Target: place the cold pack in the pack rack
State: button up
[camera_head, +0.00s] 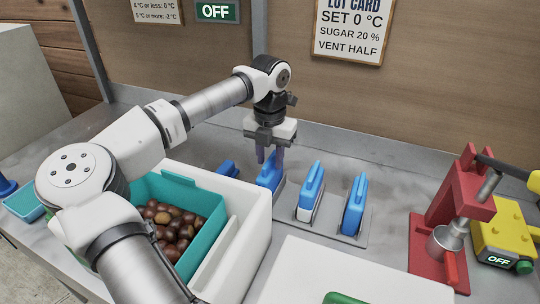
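My gripper (270,158) points down at the leftmost blue cold pack (269,178). Its two dark purple fingers are apart, one on each side of the pack's top. I cannot tell whether they press on it. This pack stands upright at the left end of the grey pack rack (322,228); its base is too small to show whether it is fully seated. Two more blue and white packs, one in the middle (310,192) and one at the right (354,207), stand upright in the rack.
A white box (257,235) holds a teal crate (205,192) of chestnuts (175,228) left of the rack. A small blue object (228,169) lies behind it. A red press (462,215) and a yellow device (508,240) stand at right. A white lid-like panel (350,280) is in front.

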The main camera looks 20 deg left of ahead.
jog(key=shift+r, duration=0.1)
notch_tip(320, 180, up, 12)
jog(key=b, duration=0.1)
dwell(0.5)
